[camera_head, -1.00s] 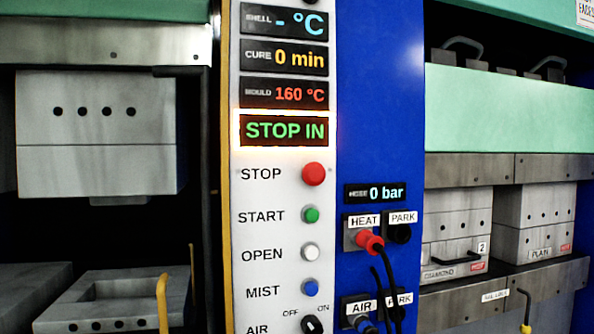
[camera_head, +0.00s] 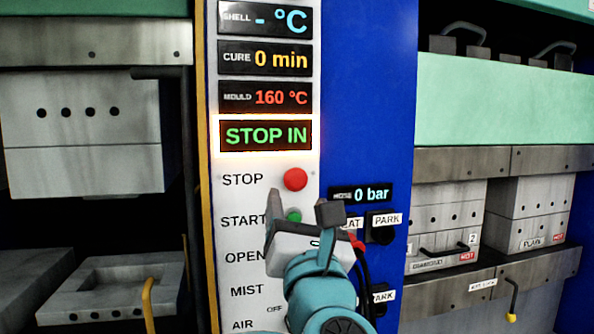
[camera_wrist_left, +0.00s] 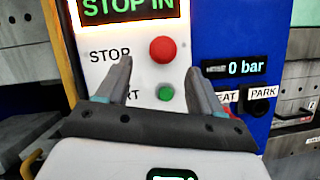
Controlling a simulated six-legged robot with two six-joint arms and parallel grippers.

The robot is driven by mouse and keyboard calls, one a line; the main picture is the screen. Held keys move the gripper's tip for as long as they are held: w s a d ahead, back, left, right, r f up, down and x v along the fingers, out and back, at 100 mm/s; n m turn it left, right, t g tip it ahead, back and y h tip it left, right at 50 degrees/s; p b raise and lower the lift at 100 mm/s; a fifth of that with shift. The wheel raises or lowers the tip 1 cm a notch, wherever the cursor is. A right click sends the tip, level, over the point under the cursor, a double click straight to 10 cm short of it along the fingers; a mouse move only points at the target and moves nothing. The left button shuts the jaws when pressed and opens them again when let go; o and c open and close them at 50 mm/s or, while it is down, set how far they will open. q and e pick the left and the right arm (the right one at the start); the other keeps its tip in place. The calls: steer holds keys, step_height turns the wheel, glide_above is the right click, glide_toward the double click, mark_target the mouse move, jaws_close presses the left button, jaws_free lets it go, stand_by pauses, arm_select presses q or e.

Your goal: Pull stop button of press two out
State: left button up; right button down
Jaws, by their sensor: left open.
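The red stop button (camera_head: 295,179) sits beside the word STOP on the white control panel (camera_head: 231,200). The display above it (camera_head: 266,135) reads STOP IN in green. My left gripper (camera_head: 300,200) is in front of the panel, open and empty, its fingers pointing at the panel just below the stop button. In the left wrist view the red button (camera_wrist_left: 162,50) lies ahead of and above the gap between the fingertips (camera_wrist_left: 158,75). The green start button (camera_wrist_left: 165,93) shows between the fingers. No finger visibly touches the stop button. My right gripper is out of view.
The blue panel at right holds a 0 bar display (camera_head: 361,194), PARK sockets (camera_head: 383,228) and a red-plugged hose (camera_head: 358,243), partly hidden by my gripper. A press with grey mould blocks (camera_head: 85,125) stands left. A shelf with moulds (camera_head: 440,215) stands right.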

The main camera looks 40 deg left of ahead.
mark_target(296, 186)
arm_select(q)
steer(key=p+x, duration=0.1)
steer(key=x, duration=0.3)
steer(key=shift+w+r+p, duration=0.2)
steer(key=shift+w+p, duration=0.05)
steer(key=shift+p, duration=0.1)
steer(key=shift+w+a, duration=0.3)
steer(key=shift+a, duration=0.05)
steer(key=shift+d, duration=0.1)
